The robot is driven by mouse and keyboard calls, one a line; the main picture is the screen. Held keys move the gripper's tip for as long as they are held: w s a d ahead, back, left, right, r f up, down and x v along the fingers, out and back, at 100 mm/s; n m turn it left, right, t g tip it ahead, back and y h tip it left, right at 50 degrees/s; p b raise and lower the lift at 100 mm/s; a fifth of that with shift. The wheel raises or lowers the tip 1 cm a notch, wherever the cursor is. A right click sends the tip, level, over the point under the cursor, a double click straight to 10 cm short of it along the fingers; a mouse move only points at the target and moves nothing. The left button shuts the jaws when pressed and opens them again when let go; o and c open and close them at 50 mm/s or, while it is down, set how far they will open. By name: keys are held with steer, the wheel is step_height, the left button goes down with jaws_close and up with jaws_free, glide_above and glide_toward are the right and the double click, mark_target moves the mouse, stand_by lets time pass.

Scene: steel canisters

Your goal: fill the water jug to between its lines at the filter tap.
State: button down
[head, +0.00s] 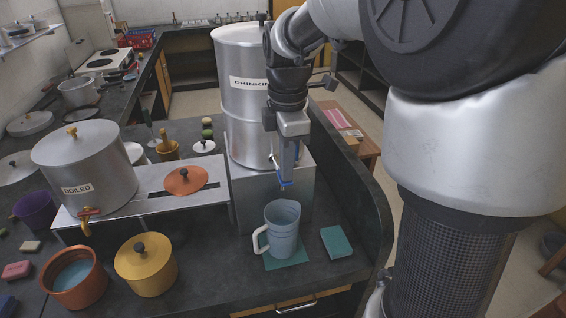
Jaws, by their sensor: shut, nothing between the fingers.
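The water jug (283,245) is pale blue with a white handle on its left. It stands upright on a teal mat (298,259) in front of the grey stand. Its lines and water level cannot be made out. A tall steel canister labelled "DRINKIN…" (240,125) stands on that stand. Its tap (274,160) shows partly at the canister's lower front, above the jug. My gripper (287,172) is shut and empty, pointing down right at the tap and partly hiding it. A blue piece shows at the fingertips; I cannot tell whether they touch the tap.
A canister labelled "BOILED" (85,170) stands on a raised shelf at left, near an orange lid (186,181). An orange pot (76,292) and a yellow lidded pot (146,270) stand in front. A teal sponge-like block (337,242) lies right of the jug, near the curved counter wall (365,215).

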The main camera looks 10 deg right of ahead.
steer(key=shift+s+f, duration=0.15)
steer(key=shift+f+t+b, duration=0.1)
steer(key=shift+t+b, duration=0.2)
steer(key=shift+b, duration=0.15)
steer(key=t+b, duration=0.1)
steer(key=b, duration=0.1)
steer(key=f+t+b, duration=0.1)
steer(key=b, duration=0.2)
steer(key=shift+s+f, duration=0.3)
steer(key=shift+s, duration=0.1)
steer(key=shift+s+f+t+b, duration=0.15)
steer(key=shift+s+t+b, duration=0.1)
steer(key=shift+t+b, duration=0.75)
steer(key=shift+r, duration=0.25)
stand_by(3.3)
steer(key=shift+r+p, duration=0.7)
